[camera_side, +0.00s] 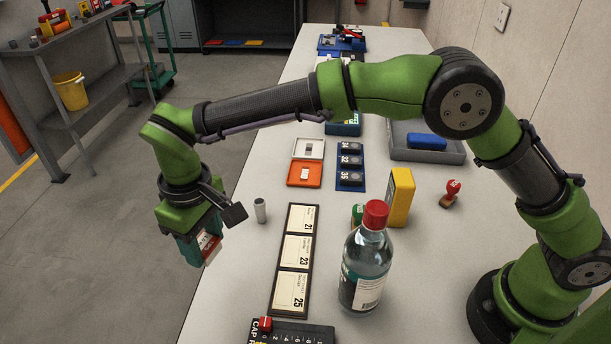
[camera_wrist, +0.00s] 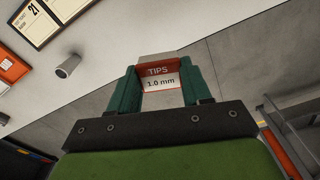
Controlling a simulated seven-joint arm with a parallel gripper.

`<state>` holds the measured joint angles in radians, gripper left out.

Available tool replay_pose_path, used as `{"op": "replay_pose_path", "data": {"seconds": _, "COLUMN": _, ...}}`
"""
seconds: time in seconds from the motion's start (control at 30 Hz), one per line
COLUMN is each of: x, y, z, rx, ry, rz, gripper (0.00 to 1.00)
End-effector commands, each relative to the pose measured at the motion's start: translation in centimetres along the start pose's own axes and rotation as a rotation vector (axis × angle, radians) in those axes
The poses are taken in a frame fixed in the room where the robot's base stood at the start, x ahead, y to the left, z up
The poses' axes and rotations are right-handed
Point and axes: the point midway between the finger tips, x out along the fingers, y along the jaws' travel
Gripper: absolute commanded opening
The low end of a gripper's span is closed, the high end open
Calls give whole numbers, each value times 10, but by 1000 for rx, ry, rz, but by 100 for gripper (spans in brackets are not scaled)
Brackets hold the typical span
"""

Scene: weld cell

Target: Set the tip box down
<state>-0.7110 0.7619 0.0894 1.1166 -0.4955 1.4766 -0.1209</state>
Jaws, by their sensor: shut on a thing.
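The tip box (camera_wrist: 160,77) is a small red and white box labelled "TIPS 1.0 mm". My gripper (camera_wrist: 160,92) is shut on it, with a green finger on each side in the wrist view. In the side view the box (camera_side: 207,247) hangs tilted at the lower end of my gripper (camera_side: 200,240), left of the bench's left edge. The grey floor shows behind and around it in both views. Part of the box is hidden between the fingers.
The bench (camera_side: 245,285) holds a grey cylinder (camera_side: 260,210) near its left edge, a numbered card strip (camera_side: 294,255), an orange tray (camera_side: 304,174), a red-capped bottle (camera_side: 368,262) and a yellow box (camera_side: 399,197). Bare bench lies left of the card strip.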

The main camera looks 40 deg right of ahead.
Motion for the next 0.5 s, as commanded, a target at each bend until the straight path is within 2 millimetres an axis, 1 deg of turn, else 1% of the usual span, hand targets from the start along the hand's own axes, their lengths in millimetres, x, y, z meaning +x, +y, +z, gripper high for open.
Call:
{"op": "replay_pose_path", "data": {"seconds": 0.03, "x": -4, "y": 33, "z": -4, "rx": 60, "ry": 2, "rz": 1, "gripper": 16}}
{"op": "replay_pose_path", "data": {"seconds": 0.07, "x": -7, "y": 49, "z": -5, "rx": 91, "ry": 3, "rz": 2, "gripper": 16}}
{"op": "replay_pose_path", "data": {"seconds": 0.1, "x": -8, "y": 71, "z": -5, "rx": 133, "ry": 3, "rz": 3, "gripper": 16}}
{"op": "replay_pose_path", "data": {"seconds": 0.17, "x": -12, "y": 104, "z": -2, "rx": 198, "ry": 3, "rz": 4, "gripper": 16}}
{"op": "replay_pose_path", "data": {"seconds": 0.2, "x": -13, "y": 126, "z": 0, "rx": 242, "ry": 3, "rz": 6, "gripper": 16}}
{"op": "replay_pose_path", "data": {"seconds": 0.27, "x": -15, "y": 159, "z": 6, "rx": 311, "ry": 3, "rz": 8, "gripper": 16}}
{"op": "replay_pose_path", "data": {"seconds": 0.3, "x": -16, "y": 180, "z": 12, "rx": 359, "ry": 3, "rz": 9, "gripper": 16}}
{"op": "replay_pose_path", "data": {"seconds": 0.37, "x": -18, "y": 211, "z": 22, "rx": 430, "ry": 3, "rz": 10, "gripper": 16}}
{"op": "replay_pose_path", "data": {"seconds": 0.4, "x": -19, "y": 232, "z": 30, "rx": 479, "ry": 3, "rz": 11, "gripper": 16}}
{"op": "replay_pose_path", "data": {"seconds": 0.47, "x": -20, "y": 261, "z": 44, "rx": 553, "ry": 2, "rz": 13, "gripper": 16}}
{"op": "replay_pose_path", "data": {"seconds": 0.5, "x": -20, "y": 281, "z": 55, "rx": 605, "ry": 1, "rz": 14, "gripper": 16}}
